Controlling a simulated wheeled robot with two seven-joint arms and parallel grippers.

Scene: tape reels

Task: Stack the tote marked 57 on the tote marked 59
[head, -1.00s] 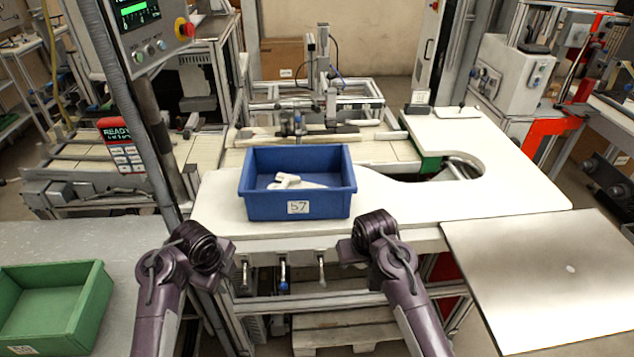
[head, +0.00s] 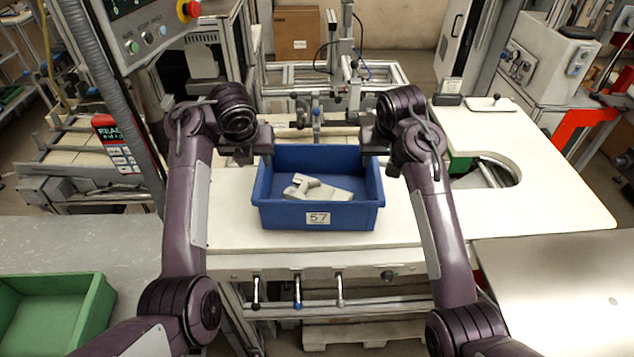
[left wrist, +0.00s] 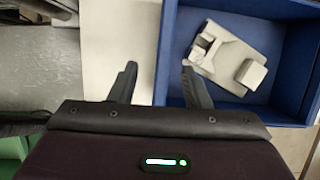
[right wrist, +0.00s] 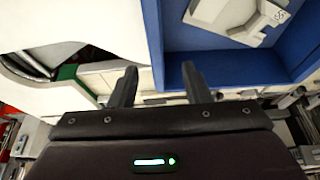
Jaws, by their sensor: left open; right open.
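The blue tote marked 57 (head: 350,218) stands upright on the white worktop with a pale grey part (head: 318,188) inside. My left gripper (head: 255,147) is open at its left side. In the left wrist view the tote's wall (left wrist: 166,50) appears between the open fingers (left wrist: 159,72). My right gripper (head: 373,142) is open at the right side, and in the right wrist view that wall (right wrist: 152,40) also appears between the fingers (right wrist: 159,74). I cannot tell whether the fingers touch the walls. No mark 59 is readable; a green tote (head: 92,318) at lower left shows no readable mark.
The green tote is on a grey table (head: 80,240). A bare metal plate (head: 560,290) lies at lower right. A screen post (head: 95,90) stands close on the left, and machine frames are behind the tote.

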